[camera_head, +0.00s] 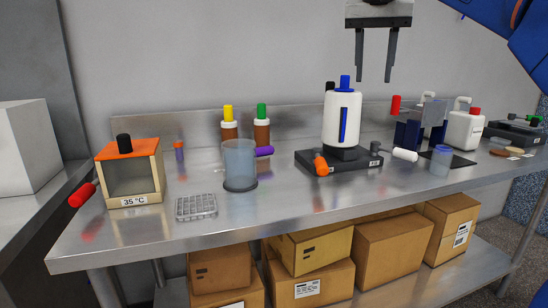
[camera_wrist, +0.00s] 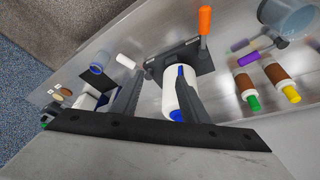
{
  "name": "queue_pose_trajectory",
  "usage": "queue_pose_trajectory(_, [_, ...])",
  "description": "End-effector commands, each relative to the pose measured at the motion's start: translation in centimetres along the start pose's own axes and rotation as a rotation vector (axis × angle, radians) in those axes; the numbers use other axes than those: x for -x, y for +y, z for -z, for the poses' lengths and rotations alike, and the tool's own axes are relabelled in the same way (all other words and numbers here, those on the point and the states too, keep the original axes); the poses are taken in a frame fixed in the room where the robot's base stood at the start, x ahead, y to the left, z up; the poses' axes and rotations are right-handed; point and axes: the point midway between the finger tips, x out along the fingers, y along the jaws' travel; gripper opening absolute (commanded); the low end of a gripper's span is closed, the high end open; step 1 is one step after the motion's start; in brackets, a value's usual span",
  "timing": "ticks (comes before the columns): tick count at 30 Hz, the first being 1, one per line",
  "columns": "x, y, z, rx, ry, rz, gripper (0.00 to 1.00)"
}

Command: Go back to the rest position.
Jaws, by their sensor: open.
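My gripper (camera_head: 376,56) hangs in the air at the top of the head view, fingers pointing down, spread apart with nothing between them. It is above and a little right of a white cylinder with a blue cap and blue stripe (camera_head: 342,119), which stands upright on a black base (camera_head: 330,165). In the wrist view my two fingers (camera_wrist: 157,95) reach in from the lower edge. The base carries an orange handle (camera_head: 320,165).
A steel bench (camera_head: 290,205) holds an orange-topped box (camera_head: 128,172), a clear rack (camera_head: 196,207), a clear cup (camera_head: 240,160), and brown bottles (camera_head: 261,132). Cardboard boxes (camera_head: 393,250) sit below. The air around my gripper is clear.

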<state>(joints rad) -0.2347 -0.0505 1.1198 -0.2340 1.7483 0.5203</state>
Motion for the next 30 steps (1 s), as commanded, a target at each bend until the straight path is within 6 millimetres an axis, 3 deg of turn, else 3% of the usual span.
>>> queue_pose_trajectory(5, [-2.6,2.3,-3.3,0.055,-0.003,0.016,0.41])
queue_pose_trajectory(14, [-9.7,6.6,-11.7,0.164,-0.003,0.059,0.41])
queue_pose_trajectory(23, [-18.5,10.4,-22.2,0.249,0.003,0.104,0.41])
queue_pose_trajectory(30, [-26.3,13.1,-31.6,0.301,0.013,0.137,0.41])
